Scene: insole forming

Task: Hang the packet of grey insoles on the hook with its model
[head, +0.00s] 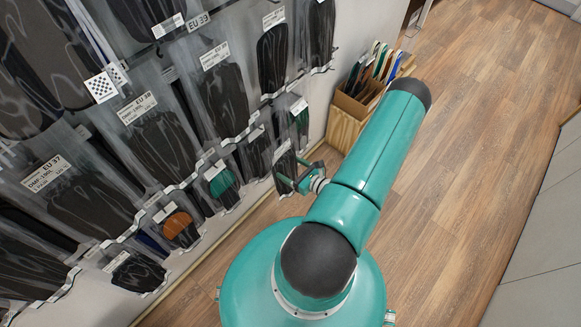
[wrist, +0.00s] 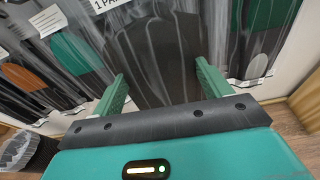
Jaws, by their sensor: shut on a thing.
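My gripper (wrist: 162,92) has its two green fingers on either side of a clear packet of dark grey insoles (wrist: 155,55), with a white "1 PAIR" label at its top. It is shut on this packet, which hangs in front of the rack. In the head view my gripper (head: 303,180) is at the lower right end of the rack, beside a dark packet (head: 286,172). The packet's top and any hook behind it are hidden, so I cannot tell whether it touches a hook. Other dark packets (head: 163,145) hang in rows with size labels.
Packets with teal (wrist: 75,52) and orange-brown (wrist: 24,77) insoles hang to the left, and another teal one (wrist: 268,42) to the right. A wooden box (head: 345,122) of upright boards stands past the rack. The wooden floor (head: 480,110) is clear.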

